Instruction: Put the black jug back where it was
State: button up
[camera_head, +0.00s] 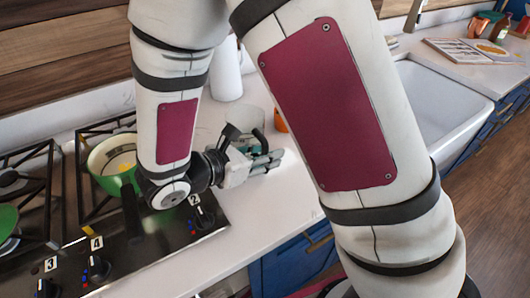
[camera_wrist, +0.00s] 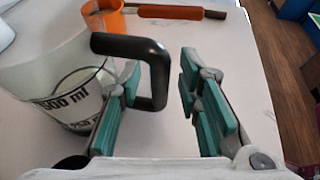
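The jug (camera_wrist: 70,85) is clear with black "500 ml" print and a black handle (camera_wrist: 157,75). It stands upright on the white counter, at the left in the wrist view. In the head view the jug (camera_head: 251,117) stands just beyond my gripper (camera_head: 268,160), partly hidden by it. In the wrist view my gripper (camera_wrist: 160,85) is open. Its teal-padded fingers are on either side of the handle's outer bar, with the left finger near the handle's opening. A gap shows between the bar and the right finger. I cannot tell whether the left finger touches the handle.
A tall white pitcher (camera_head: 226,72) stands behind. The sink (camera_head: 440,105) is at right. Counter right of the handle is clear.

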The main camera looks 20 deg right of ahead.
jog(key=v, duration=1.2)
jog(key=s+d+r+m+y, duration=0.5)
jog(key=s+d+m+y, duration=0.1)
jog(key=m, duration=0.5)
jog(key=s+d+r+m+g+y, duration=0.1)
jog(key=s+d+r+m+y, duration=0.4)
jog(key=m, duration=0.6)
jog(key=s+d+y, duration=0.1)
jog(key=d, duration=0.1)
jog(key=shift+s+d+m+y, duration=0.3)
jog(key=shift+s+d, duration=0.05)
jog(key=shift+r, duration=0.55)
